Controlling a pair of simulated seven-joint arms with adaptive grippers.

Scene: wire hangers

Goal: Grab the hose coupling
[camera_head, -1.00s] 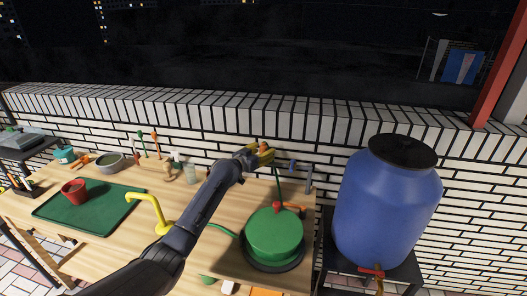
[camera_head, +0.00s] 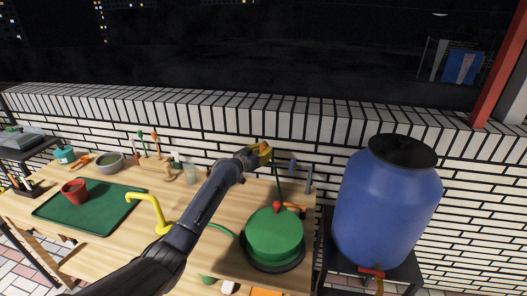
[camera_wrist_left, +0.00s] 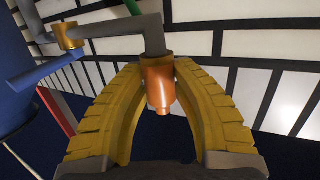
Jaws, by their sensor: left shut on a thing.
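My left gripper (camera_head: 262,155) is above the back right of the workbench, close to the brick wall. In the left wrist view its yellow fingers (camera_wrist_left: 158,70) are shut on a copper-coloured coupling (camera_wrist_left: 159,92), one finger on each side. The coupling sits at the lower end of a bent grey pipe (camera_wrist_left: 154,38) and appears joined to it. In the head view the fingers largely hide the coupling. My right gripper is not in view.
A blue tap handle (camera_head: 292,165) and a grey post (camera_head: 309,180) are just right of the gripper. A green hose reel (camera_head: 274,232) with a red and orange fitting (camera_head: 290,207) lies below. A blue barrel (camera_head: 388,205) stands right. A green tray (camera_head: 105,220) lies left.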

